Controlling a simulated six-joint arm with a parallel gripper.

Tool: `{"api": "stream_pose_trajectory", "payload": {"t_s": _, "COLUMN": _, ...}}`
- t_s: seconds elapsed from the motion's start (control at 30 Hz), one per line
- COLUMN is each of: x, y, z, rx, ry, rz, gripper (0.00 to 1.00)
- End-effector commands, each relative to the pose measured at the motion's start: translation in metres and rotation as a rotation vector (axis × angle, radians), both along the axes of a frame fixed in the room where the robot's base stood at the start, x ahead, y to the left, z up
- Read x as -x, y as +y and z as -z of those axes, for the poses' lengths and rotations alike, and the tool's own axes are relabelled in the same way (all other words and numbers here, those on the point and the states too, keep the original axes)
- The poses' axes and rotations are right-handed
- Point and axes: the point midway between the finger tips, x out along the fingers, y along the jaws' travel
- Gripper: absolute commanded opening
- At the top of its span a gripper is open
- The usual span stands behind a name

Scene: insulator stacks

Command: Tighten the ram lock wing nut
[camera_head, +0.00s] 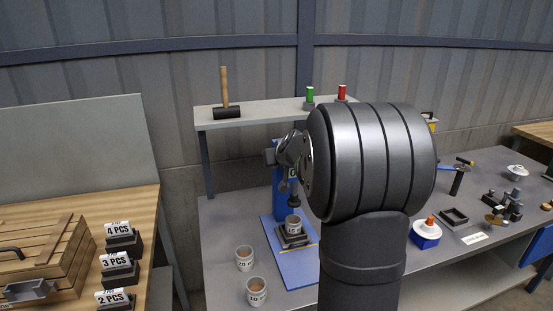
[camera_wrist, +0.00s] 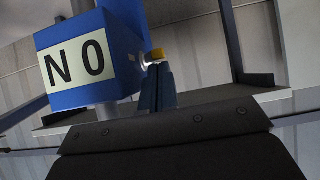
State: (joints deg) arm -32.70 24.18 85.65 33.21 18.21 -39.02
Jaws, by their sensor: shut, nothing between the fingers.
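The blue press (camera_head: 279,205) stands on the bench in the head view, its upper part partly hidden by my arm. Its blue head (camera_wrist: 120,60) with an "N O" label fills the upper left of the wrist view. A small brass-yellow piece, possibly the wing nut (camera_wrist: 153,55), sticks out at the head's right side. My gripper (camera_wrist: 157,68) shows as two narrow blue fingers, shut and empty, with the tips at or just under that piece. I cannot tell whether they touch it. In the head view the fingertips are not clear.
A cup (camera_head: 293,225) stands on the press base under the dark ram. Two more cups (camera_head: 244,259) (camera_head: 257,291) stand left of the blue base plate (camera_head: 288,275). A shelf (camera_head: 265,112) with a mallet (camera_head: 226,105) is behind. Tools and fixtures lie at right.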

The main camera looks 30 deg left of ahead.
Motion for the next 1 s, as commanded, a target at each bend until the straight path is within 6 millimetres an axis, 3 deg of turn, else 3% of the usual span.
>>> {"api": "stream_pose_trajectory", "payload": {"t_s": 0.03, "x": 0.0045, "y": -0.0034, "z": 0.0184, "rx": 0.019, "ry": 0.03, "rz": -0.004, "gripper": 0.0}}
{"api": "stream_pose_trajectory", "payload": {"t_s": 0.1, "x": 0.0049, "y": -0.004, "z": 0.0207, "rx": 0.022, "ry": 0.031, "rz": -0.005, "gripper": 0.0}}
{"api": "stream_pose_trajectory", "payload": {"t_s": 1.0, "x": 0.0053, "y": -0.007, "z": 0.0264, "rx": 0.023, "ry": 0.029, "rz": -0.004, "gripper": 0.0}}
